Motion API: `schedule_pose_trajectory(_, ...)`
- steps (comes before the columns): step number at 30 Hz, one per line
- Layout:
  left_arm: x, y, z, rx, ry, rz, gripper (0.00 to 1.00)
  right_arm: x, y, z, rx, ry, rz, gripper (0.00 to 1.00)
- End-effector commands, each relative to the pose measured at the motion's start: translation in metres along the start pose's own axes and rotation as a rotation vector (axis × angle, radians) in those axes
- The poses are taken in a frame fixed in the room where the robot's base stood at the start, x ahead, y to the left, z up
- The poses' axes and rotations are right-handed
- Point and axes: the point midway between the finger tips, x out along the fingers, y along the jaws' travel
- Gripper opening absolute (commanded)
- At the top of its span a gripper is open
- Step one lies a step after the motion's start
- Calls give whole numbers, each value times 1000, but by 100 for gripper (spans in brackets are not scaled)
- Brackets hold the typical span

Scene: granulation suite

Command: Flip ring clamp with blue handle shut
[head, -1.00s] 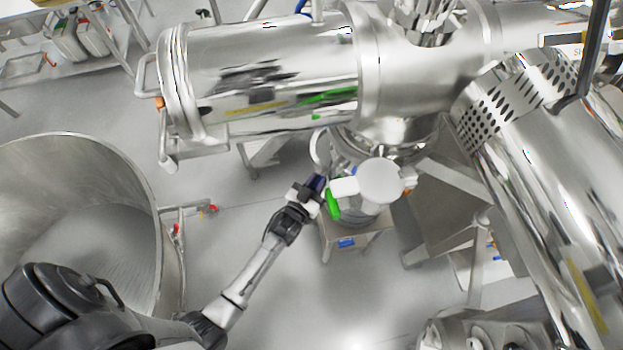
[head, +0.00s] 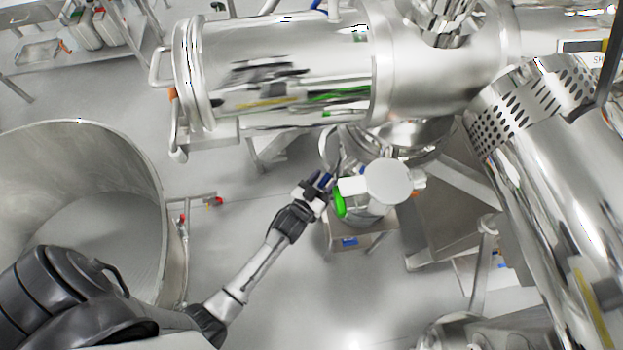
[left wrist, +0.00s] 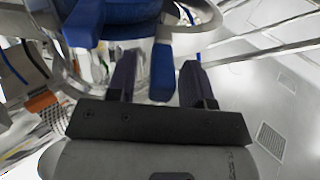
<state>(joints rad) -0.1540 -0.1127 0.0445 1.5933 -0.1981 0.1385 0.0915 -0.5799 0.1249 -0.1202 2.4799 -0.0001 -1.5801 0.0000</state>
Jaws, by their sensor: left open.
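My left gripper (head: 326,180) reaches in beside the steel vessel under the big horizontal drum. In the left wrist view its two dark blue fingers (left wrist: 157,68) are apart. A bright blue handle piece (left wrist: 162,72) shows between the fingers; I cannot tell whether either finger touches it. In the head view the clamp's blue handle is hard to tell from the blue fingers. My right gripper is not in view.
A white round cap (head: 388,182) with a green handle (head: 340,200) is just right of the gripper. The steel drum (head: 280,70) lies above. A large open steel bin (head: 150,170) stands left. Open floor (head: 285,310) lies in front.

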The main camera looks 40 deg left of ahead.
Motion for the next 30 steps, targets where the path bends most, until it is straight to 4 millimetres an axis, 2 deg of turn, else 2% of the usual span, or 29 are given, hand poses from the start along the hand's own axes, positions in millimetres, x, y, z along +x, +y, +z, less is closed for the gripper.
schedule_pose_trajectory(12, -78, 0, 3, 0, -4, 0, 47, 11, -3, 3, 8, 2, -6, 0)
schedule_pose_trajectory(18, -109, 0, 2, -1, -2, 0, 47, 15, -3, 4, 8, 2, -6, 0)
schedule_pose_trajectory(24, -127, 0, 1, -1, -1, 0, 47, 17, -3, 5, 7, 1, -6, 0)
schedule_pose_trajectory(30, -133, 0, 0, -1, -1, 0, 47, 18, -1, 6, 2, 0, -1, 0)
